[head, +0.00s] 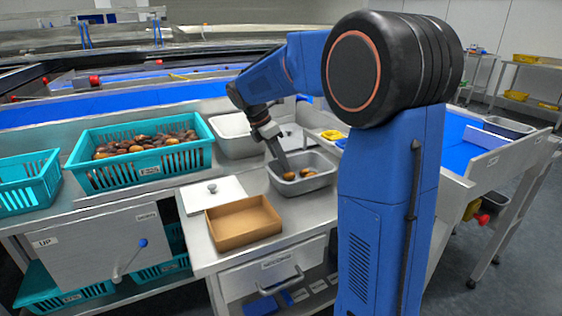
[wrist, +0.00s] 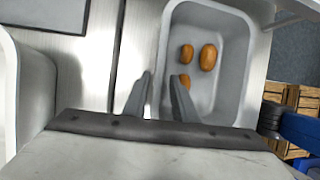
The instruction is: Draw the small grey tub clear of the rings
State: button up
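The small grey tub (head: 306,187) stands on the steel bench and holds a few brown dates (head: 307,172). In the wrist view the tub (wrist: 228,105) shows three dates (wrist: 208,57) on its floor. My gripper (head: 284,172) points down at the tub's left side. In the wrist view its two fingers (wrist: 160,78) are apart, one on each side of the tub's left wall. I cannot tell whether either finger touches the wall. No rings can be made out clearly.
A white tub (head: 236,150) stands behind left. A teal crate of dates (head: 125,178) is further left. Yellow items (head: 332,135) lie behind the tub.

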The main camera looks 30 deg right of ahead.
jog(key=v, duration=1.7)
jog(key=shift+r, duration=0.25)
